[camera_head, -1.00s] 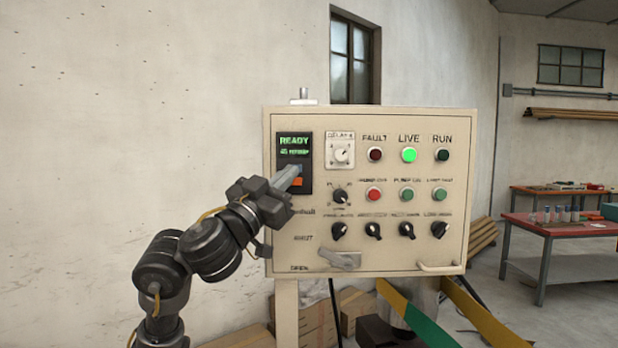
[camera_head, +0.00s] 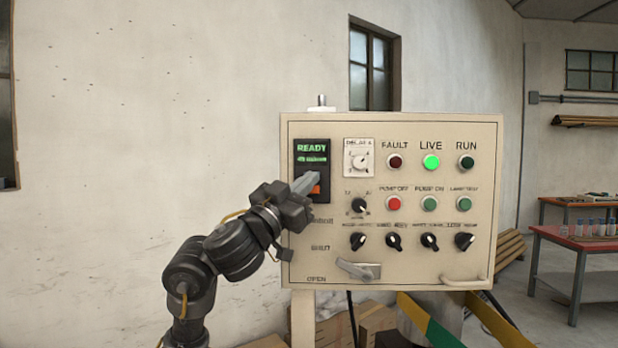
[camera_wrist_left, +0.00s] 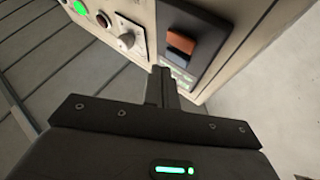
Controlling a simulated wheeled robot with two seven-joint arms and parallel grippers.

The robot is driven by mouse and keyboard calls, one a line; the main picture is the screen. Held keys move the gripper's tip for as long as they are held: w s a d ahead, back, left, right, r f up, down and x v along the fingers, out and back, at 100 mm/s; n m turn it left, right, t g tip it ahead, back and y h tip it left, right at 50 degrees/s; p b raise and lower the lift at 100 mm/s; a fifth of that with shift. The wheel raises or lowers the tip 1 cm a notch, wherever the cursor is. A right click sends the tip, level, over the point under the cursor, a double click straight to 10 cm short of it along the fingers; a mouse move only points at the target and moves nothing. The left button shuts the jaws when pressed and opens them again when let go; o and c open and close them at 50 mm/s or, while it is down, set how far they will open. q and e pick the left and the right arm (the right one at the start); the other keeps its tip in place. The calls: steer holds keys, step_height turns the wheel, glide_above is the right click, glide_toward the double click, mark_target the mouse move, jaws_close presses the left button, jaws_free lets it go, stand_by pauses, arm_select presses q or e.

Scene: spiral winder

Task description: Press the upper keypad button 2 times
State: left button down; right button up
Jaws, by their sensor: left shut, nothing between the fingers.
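The keypad (camera_head: 312,155) is a dark plate at the upper left of the control panel, with a green READY display. Its orange lower button (camera_head: 314,190) shows just under my fingertips. My left gripper (camera_head: 308,182) is shut and empty, its fingers in front of the keypad and hiding the upper button in the head view. In the left wrist view the keypad appears inverted, with an orange button (camera_wrist_left: 181,44) and a dark upper button (camera_wrist_left: 174,56) beside it. The fingertips (camera_wrist_left: 161,72) are close to the keypad; contact cannot be told. My right gripper is out of view.
The cream control panel (camera_head: 430,275) carries lamps, push buttons and several black knobs. A grey lever handle (camera_head: 358,269) sits low on its left, and a bar handle (camera_head: 465,283) low right. A red table (camera_head: 590,240) stands far right.

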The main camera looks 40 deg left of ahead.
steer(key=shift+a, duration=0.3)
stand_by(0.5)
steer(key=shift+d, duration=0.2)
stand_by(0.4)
arm_select(q)
steer(key=shift+w, duration=0.1)
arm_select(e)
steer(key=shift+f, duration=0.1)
arm_select(q)
steer(key=shift+w+a, duration=0.25)
steer(key=shift+w, duration=0.05)
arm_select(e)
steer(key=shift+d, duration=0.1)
arm_select(q)
steer(key=shift+w+a+b, duration=0.25)
steer(key=shift+w+b, duration=0.05)
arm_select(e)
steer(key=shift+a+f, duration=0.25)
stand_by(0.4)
arm_select(q)
steer(key=shift+s+r, duration=0.1)
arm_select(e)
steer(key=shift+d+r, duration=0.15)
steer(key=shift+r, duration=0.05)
arm_select(q)
steer(key=shift+s+d+p, duration=0.45)
steer(key=shift+s+p, duration=0.1)
steer(key=shift+p, duration=0.1)
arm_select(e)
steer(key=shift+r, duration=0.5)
